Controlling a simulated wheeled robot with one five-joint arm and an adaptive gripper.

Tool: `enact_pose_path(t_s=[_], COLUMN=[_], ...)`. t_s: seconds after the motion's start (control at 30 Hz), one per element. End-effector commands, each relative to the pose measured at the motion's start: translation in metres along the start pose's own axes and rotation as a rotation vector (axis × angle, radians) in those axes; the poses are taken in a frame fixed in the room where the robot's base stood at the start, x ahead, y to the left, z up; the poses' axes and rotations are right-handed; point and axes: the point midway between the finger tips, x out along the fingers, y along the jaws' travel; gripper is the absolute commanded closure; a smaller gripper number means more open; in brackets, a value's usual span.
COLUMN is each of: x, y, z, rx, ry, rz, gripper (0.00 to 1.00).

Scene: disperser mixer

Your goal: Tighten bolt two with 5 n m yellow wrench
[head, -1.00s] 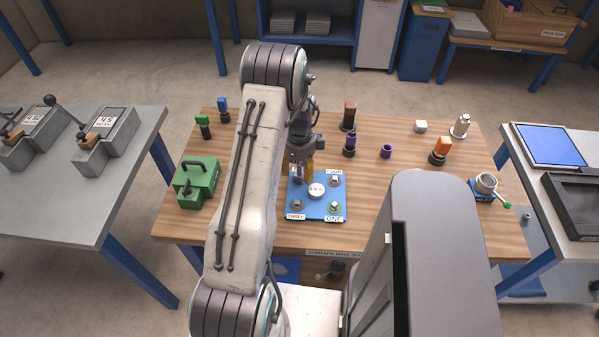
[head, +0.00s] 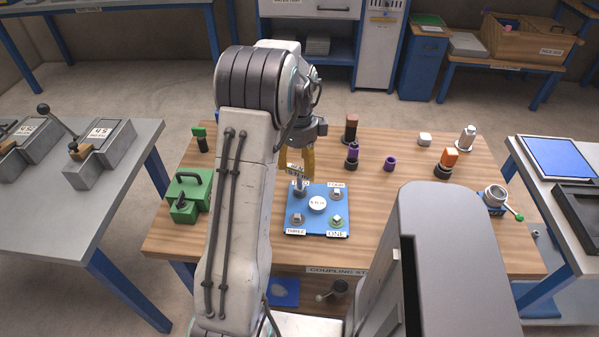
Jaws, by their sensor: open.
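A blue plate (head: 318,228) lies on the wooden table with a round white-topped piece (head: 317,204) in its middle. Bolt one (head: 337,221) is at its front right, ringed green. Bolt three (head: 297,219) is front left and bolt four (head: 337,194) back right. My gripper (head: 300,158) is open above the back left corner. Yellow parts (head: 309,158) show below my wrist; I cannot tell whether they are fingers or the yellow wrench's handle. A dark socket-like piece (head: 299,190) with a pale tag above it stands at that corner, hiding bolt two.
A green case (head: 188,196) stands left of the plate. Black tools with green (head: 200,138), brown (head: 351,128), purple (head: 352,156) and orange (head: 447,162) tops stand around the table. A purple ring (head: 389,163) and a clamp-like device (head: 497,198) are to the right.

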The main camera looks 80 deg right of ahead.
Motion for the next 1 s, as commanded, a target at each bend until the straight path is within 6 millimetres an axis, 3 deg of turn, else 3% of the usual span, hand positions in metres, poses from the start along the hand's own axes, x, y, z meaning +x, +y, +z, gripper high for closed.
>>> enact_pose_path(t_s=[0.6, 1.0], x=[0.058, 0.07], y=[0.002, 0.001], z=[0.0, 0.0], rx=[0.0, 0.0], ry=[0.001, 0.0], rz=[0.003, 0.001], gripper=[0.43, 0.43])
